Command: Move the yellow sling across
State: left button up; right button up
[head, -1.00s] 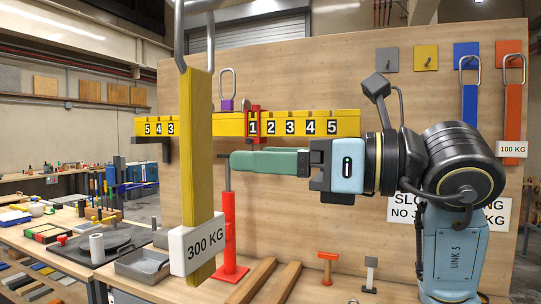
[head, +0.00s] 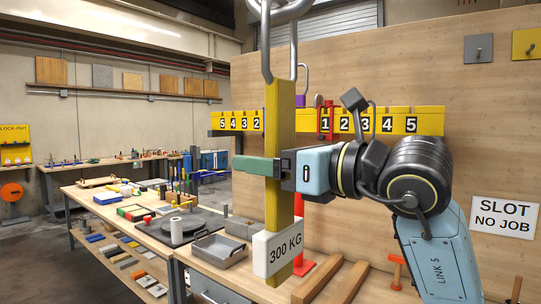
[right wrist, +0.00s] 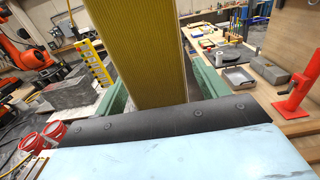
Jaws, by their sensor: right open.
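The yellow sling (head: 279,115) hangs upright from a metal link (head: 266,45) at the top of the head view. A white 300 KG tag (head: 278,253) is on its lower part. My right gripper (head: 256,166) is open and reaches across the sling at mid-height, one green finger passing in front of it. In the right wrist view the sling (right wrist: 135,50) stands between the two green fingers of the right gripper (right wrist: 155,78). I cannot tell whether either finger touches it. My left gripper is not in view.
A yellow numbered beam (head: 375,119) with a red slider (head: 325,121) is on the wooden board (head: 400,75) behind. Below is a workbench with a grey tray (head: 218,250), a red post (head: 304,248) and wooden bars (head: 345,284). Open floor lies at left.

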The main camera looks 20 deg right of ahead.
aim_at(288, 125)
jog(key=c, duration=1.4)
jog(key=shift+r+p, duration=1.75)
jog(key=shift+r, duration=0.9)
jog(key=shift+d, duration=0.1)
jog(key=shift+s+d, duration=0.15)
jog(key=shift+s, duration=0.1)
jog(key=shift+b+v, duration=2)
jog(key=shift+v, duration=4.65)
jog(key=shift+f, duration=0.1)
